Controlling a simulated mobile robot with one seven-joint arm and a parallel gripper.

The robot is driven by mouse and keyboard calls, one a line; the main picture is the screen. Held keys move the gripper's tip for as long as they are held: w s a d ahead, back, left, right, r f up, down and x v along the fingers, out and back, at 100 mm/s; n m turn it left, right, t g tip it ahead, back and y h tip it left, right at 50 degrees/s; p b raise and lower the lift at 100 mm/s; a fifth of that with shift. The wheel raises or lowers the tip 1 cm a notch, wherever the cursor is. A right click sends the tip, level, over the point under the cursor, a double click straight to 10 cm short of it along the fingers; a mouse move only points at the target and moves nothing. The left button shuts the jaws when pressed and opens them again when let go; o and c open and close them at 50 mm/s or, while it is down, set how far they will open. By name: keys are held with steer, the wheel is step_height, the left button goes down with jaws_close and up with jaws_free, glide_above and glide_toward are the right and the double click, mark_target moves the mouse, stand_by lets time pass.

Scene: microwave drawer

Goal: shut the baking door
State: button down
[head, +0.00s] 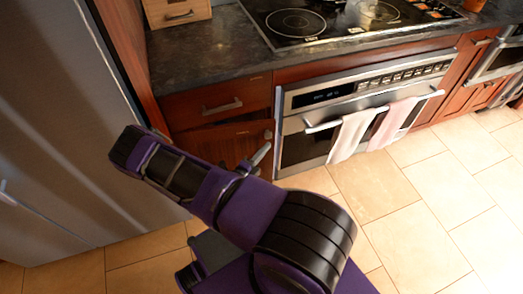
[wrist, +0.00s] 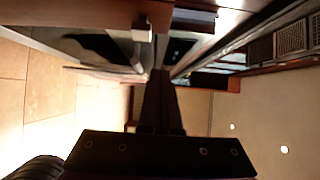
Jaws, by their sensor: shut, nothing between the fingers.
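The baking door is the oven's front (head: 300,150), below the cooktop. It has a dark window and a long silver handle bar, with a white towel (head: 349,135) and a pinkish towel (head: 392,123) hanging from it. The door looks upright and close to the oven body; I cannot tell whether a small gap is left. In the sideways wrist view, my gripper (wrist: 160,78) is shut and empty, its dark fingers pointing along the cabinet fronts. The oven front (wrist: 92,46) shows there to the upper left of the fingers.
A dark counter (head: 200,66) with a black cooktop (head: 335,20) runs above wooden cabinets. A drawer (head: 205,105) and lower cabinet lie left of the oven. A steel fridge (head: 60,120) stands at the left. The tiled floor (head: 430,200) at right is clear.

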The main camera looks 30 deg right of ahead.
mark_target(272, 131)
steer(key=w+d, duration=0.1)
steer(key=d, duration=0.1)
steer(key=w+d, duration=0.4)
steer(key=d, duration=0.1)
steer(key=shift+w, duration=0.3)
